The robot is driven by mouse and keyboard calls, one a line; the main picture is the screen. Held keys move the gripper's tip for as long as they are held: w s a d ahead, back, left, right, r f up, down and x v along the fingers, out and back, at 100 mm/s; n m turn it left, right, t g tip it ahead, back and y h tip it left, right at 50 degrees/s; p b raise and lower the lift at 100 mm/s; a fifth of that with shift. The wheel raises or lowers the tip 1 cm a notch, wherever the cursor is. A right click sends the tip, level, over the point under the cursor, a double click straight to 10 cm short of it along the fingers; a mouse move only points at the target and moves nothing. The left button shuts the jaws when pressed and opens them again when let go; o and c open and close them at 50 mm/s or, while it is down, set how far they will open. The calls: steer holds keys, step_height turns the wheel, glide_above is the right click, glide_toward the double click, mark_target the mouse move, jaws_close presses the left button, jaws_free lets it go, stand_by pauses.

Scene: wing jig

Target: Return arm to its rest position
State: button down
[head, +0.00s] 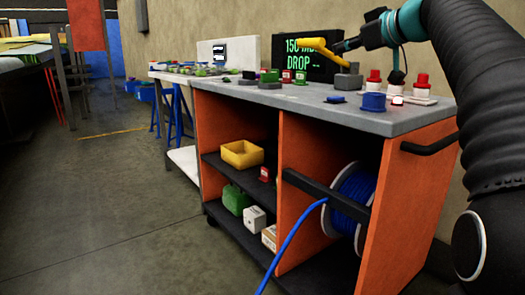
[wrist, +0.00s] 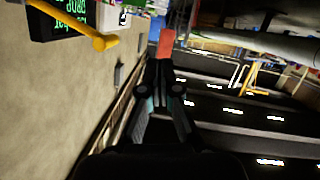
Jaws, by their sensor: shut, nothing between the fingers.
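My gripper (head: 340,47) is shut and empty. It is raised above the right part of the grey-topped orange workbench (head: 412,122), in front of the wall, and points left. In the head view it overlaps the end of a yellow bar (head: 310,43); I cannot tell the gap there. In the wrist view my gripper's fingers (wrist: 160,65) are together with nothing between them, and the yellow bar (wrist: 92,36) is apart from them at the upper left. My dark arm fills the right side of the head view.
A black display (head: 302,62) with green text stands at the bench's back. A blue spool (head: 373,102), red-capped containers (head: 374,77) and a grey block (head: 348,80) crowd the top. A blue cable reel (head: 353,195) sits in the bench. The floor (head: 110,190) at left is clear.

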steer(key=s+a+f+m+g+h+p, duration=0.1)
steer(key=s+f+m+g+h+p, duration=0.2)
steer(key=s+f, duration=1.4)
steer(key=s+a+f+m+g+h+p, duration=0.1)
steer(key=s+f+m+g+h+p, duration=0.3)
steer(key=s+f, duration=1.4)
step_height(320, 180, down, 2)
steer(key=shift+a+m+h, duration=0.25)
steer(key=shift+m+h, duration=0.15)
steer(key=shift+m, duration=0.6)
steer(key=shift+w+a, duration=0.1)
steer(key=shift+a, duration=0.05)
